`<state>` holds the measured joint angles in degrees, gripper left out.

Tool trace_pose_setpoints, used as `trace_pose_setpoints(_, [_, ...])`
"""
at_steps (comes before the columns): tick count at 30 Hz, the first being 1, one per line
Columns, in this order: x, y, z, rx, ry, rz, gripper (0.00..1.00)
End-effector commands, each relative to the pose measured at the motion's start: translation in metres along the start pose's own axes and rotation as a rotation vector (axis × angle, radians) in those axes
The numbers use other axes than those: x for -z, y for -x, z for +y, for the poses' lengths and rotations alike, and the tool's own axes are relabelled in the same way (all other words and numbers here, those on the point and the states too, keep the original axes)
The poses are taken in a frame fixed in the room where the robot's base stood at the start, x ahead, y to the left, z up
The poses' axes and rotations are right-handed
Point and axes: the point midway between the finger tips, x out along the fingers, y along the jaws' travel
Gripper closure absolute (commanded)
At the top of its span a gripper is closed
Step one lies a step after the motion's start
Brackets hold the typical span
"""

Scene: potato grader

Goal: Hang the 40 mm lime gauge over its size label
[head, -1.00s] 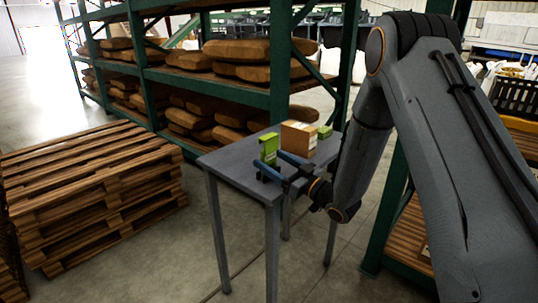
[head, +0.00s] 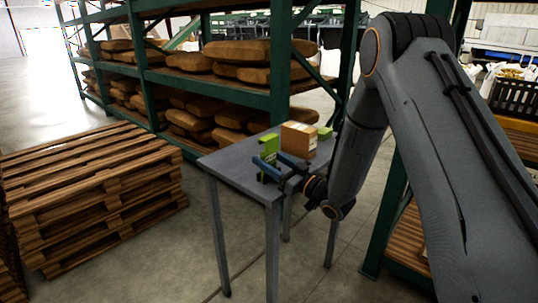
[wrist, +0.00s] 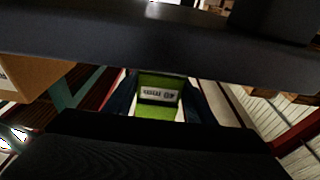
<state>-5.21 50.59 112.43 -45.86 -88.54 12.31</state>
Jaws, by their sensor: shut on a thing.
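In the wrist view the lime piece (wrist: 160,85) sits between the dark fingers, with a pale label carrying dark print that is too small to read. I cannot tell whether the gauge still touches the table. No size label for hanging it can be made out.
A brown box (head: 298,140) stands on the grey table (head: 235,172) just right of the gauge, with a small lime item (head: 325,133) behind it. Stacked pallets (head: 90,190) lie at left. A green rack (head: 276,60) with brown sacks stands behind the table.

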Motion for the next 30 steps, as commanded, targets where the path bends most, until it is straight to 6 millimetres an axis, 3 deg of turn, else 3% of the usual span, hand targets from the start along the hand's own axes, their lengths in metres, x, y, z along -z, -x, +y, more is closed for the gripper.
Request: trace_pose_setpoints(30, [0.045, -0.008, 0.000, 0.000, 0.001, 0.001, 0.70])
